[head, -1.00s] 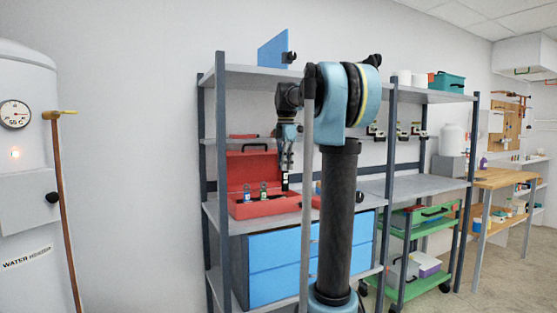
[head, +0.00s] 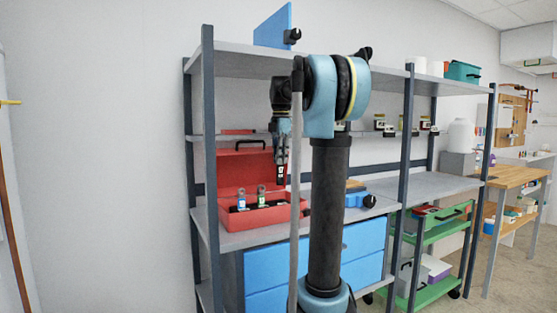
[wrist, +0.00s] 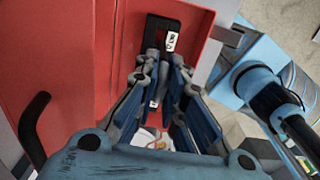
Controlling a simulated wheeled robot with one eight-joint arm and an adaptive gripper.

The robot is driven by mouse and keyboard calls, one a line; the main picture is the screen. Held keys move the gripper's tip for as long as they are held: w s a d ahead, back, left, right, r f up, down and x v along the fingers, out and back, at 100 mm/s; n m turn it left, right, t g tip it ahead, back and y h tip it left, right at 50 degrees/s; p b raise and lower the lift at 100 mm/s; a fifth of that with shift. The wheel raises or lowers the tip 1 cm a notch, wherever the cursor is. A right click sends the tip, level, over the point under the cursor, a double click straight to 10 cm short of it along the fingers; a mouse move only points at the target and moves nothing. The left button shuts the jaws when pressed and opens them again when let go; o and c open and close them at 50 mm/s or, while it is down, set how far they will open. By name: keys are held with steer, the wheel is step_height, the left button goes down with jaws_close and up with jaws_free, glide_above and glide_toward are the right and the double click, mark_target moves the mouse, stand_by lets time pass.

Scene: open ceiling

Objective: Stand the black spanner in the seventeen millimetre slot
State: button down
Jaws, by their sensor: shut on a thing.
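The black spanner (head: 281,175) hangs upright from my gripper (head: 282,158), a white label on its lower part. My gripper is shut on it, above the right part of the open red toolbox (head: 245,221). In the wrist view a black open-ended piece with a white label, apparently the spanner (wrist: 158,28), shows beyond the fingertips (wrist: 160,88). Two other tools, one with a blue label (head: 241,203) and one with a green label (head: 262,195), stand in the box. The seventeen millimetre slot cannot be made out.
The toolbox's raised lid (head: 238,167) stands close behind the spanner. A shelf post (head: 210,150) rises at front left. A blue and black thing (head: 366,201) lies right of my arm. The grey shelf (head: 420,186) farther right is mostly clear.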

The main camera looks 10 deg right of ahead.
steer(key=shift+a, duration=0.15)
steer(key=shift+f, duration=0.2)
glide_above(280, 184)
steer(key=shift+w+f, duration=0.25)
steer(key=shift+f, duration=1.1)
steer(key=shift+w+f, duration=0.2)
steer(key=shift+f, duration=1.15)
steer(key=shift+s, duration=0.1)
steer(key=shift+f, duration=2.7)
steer(key=c, duration=1.6)
jaws_free()
step_height(280, 184, up, 12)
steer(key=shift+f, duration=0.1)
